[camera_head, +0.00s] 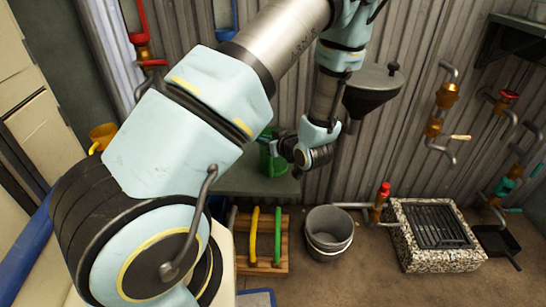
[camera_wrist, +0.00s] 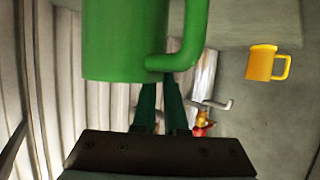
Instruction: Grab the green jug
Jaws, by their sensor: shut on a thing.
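The green jug (camera_wrist: 125,45) fills the upper middle of the wrist view, its handle (camera_wrist: 188,45) on the right side. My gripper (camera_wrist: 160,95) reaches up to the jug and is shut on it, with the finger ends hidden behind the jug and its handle. I cannot tell exactly which part lies between the fingers. In the head view the green jug (camera_head: 270,160) shows in part behind my arm, above a grey-green table. I cannot tell whether it touches the table.
A yellow mug (camera_wrist: 262,62) also shows in the head view (camera_head: 103,135), left of my arm. The table (camera_head: 240,182) stands against a corrugated wall. A wooden rack (camera_head: 262,255), grey buckets (camera_head: 329,230) and a stone-sided grate (camera_head: 440,235) are on the floor. Pipes with valves line the wall.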

